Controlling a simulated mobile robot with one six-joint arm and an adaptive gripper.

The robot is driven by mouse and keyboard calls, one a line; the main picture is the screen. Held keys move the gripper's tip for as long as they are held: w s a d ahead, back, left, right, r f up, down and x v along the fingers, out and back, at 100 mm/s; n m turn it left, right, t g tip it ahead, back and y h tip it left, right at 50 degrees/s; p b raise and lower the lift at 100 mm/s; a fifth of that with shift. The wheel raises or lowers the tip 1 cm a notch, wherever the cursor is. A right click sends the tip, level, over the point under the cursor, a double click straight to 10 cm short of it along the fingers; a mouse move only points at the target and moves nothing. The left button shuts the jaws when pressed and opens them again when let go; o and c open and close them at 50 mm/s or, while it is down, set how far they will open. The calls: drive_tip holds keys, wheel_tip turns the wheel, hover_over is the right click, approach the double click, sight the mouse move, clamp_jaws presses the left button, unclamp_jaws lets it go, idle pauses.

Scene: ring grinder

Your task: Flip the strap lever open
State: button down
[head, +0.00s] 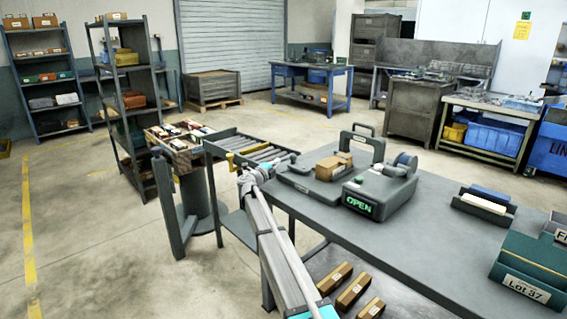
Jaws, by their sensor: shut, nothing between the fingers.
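No part stands out clearly as the strap lever in the head view. A grey bench machine (381,188) carries a lit green OPEN sign and a dark reel on top. To its left is a low grey unit (300,180) with brown cartons (328,168) on it and a grey upright frame (362,146) behind. My gripper (287,159) is small in the picture at the end of my arm, at the left edge of the low unit and beside the roller conveyor. It is shut and empty. I cannot tell whether it touches anything.
The roller conveyor (262,152) with a yellow bar lies left of the table (420,235). A parts tray (178,145) stands further left. A green Lot 37 box (530,268) and a small rack (484,207) sit at the right. Cartons (352,291) lie below the table's near edge.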

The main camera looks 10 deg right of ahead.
drive_tip(key=s+a, duration=0.1)
drive_tip(key=a, duration=0.2)
drive_tip(key=s+a, duration=0.1)
drive_tip(key=a, duration=0.2)
drive_tip(key=s+a+f, duration=0.1)
drive_tip(key=a, duration=0.2)
drive_tip(key=shift+b, duration=0.4)
